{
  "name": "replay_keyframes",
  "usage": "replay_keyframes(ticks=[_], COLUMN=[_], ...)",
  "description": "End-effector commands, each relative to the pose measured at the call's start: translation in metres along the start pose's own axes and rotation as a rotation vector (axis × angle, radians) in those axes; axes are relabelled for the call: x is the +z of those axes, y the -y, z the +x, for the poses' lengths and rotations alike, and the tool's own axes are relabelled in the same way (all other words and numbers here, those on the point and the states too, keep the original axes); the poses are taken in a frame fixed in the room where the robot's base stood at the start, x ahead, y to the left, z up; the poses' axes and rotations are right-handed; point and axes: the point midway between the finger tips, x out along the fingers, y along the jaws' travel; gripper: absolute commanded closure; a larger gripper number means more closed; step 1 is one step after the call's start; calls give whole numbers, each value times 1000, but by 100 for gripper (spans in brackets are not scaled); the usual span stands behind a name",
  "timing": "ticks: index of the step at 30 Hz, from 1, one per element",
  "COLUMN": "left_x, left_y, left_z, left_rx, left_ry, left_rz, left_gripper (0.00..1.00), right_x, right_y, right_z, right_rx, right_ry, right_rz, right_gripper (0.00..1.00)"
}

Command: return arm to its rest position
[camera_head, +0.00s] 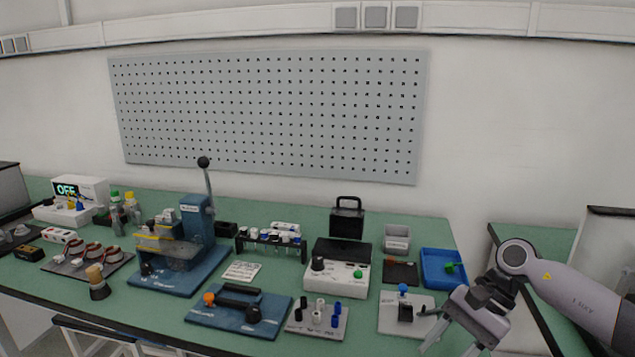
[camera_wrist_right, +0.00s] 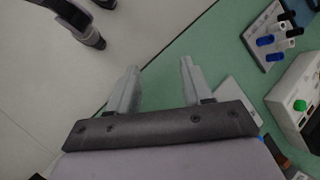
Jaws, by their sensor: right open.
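My right arm comes in from the right in the head view, and its gripper (camera_head: 447,347) hangs at the front right edge of the green bench (camera_head: 330,255). Its fingers point down toward the picture's bottom edge. In the right wrist view the two fingers of the gripper (camera_wrist_right: 156,85) stand apart with nothing between them. Behind them lie the green bench edge and the pale floor.
A white plate with a blue knob and black block (camera_head: 405,312) lies just left of the gripper. A blue tray (camera_head: 430,280) is behind it. A white box with a green button (camera_head: 337,277), a peg plate (camera_head: 317,318) and a blue press (camera_head: 195,225) stand further left. Floor is free in front.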

Motion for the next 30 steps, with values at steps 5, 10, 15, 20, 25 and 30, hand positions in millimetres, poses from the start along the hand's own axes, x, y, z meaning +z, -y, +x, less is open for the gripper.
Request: replay_keyframes(ticks=[5,10,15,20,25,30], left_x=[-6,-9,-11,-14,-17,-20], left_y=[0,0,0,0,0,0], left_z=[-3,-6,-9,-12,-14,-17], left_rx=[0,0,0,0,0,0], left_ry=[-3,-3,1,2,3,3], left_rz=[0,0,0,-1,-1,-1], left_gripper=[50,50,50,50,50,50], right_x=[63,110,132,124,96,62], right_y=[36,63,79,77,50,-7], right_z=[65,90,93,91,97,120], right_rx=[-226,-387,-485,-518,-499,362], right_ry=[320,662,1032,1392,1790,-1844], right_rz=[283,656,1100,1563,2074,-2156], right_gripper=[50,50,50,50,50,50])
